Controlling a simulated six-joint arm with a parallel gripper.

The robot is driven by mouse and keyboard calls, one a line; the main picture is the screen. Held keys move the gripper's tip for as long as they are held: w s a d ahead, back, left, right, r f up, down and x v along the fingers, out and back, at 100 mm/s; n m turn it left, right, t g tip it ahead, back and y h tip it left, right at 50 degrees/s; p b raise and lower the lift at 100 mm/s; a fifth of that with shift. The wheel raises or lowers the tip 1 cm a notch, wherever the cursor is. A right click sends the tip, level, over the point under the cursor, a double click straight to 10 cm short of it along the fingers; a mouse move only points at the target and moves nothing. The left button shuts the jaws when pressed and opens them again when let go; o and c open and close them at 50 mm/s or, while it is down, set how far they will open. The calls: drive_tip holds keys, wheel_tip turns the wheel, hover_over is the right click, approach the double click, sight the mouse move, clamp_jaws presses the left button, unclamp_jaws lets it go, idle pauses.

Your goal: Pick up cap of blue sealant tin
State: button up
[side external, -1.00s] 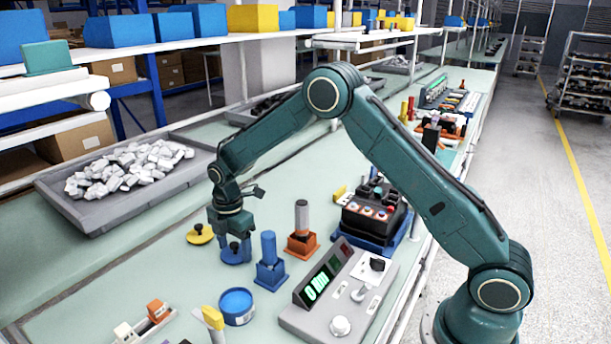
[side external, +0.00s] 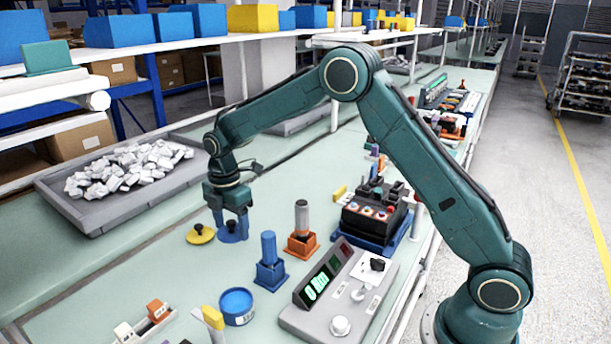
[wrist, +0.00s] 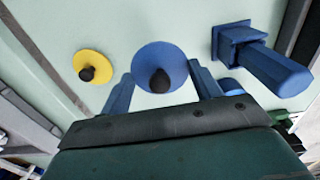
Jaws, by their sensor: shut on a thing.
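The blue cap (side external: 231,233) is a round disc with a dark knob in its middle. My gripper (side external: 231,221) is shut on it and holds it above the bench. In the wrist view the cap (wrist: 145,60) lies between the blue fingers of my gripper (wrist: 161,84), its knob facing the camera. The open blue tin (side external: 237,306) stands on the bench nearer the side camera, with a blue surface inside its rim.
A yellow cap (side external: 200,234) with a dark knob lies just left of the blue cap. A blue holder (side external: 270,272) and an orange holder (side external: 301,243) stand to the right. A grey meter console (side external: 340,310) is at the front.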

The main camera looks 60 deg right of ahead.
sight(229, 224)
wheel_tip(229, 224, up, 13)
drive_tip(key=shift+r, duration=0.2)
idle(0.7)
drive_tip(key=s+a+f, duration=0.9)
drive_tip(key=s+a, duration=0.3)
drive_tip(key=shift+f, duration=0.2)
drive_tip(key=shift+f, duration=3)
drive_tip(key=shift+f, duration=0.2)
idle(0.5)
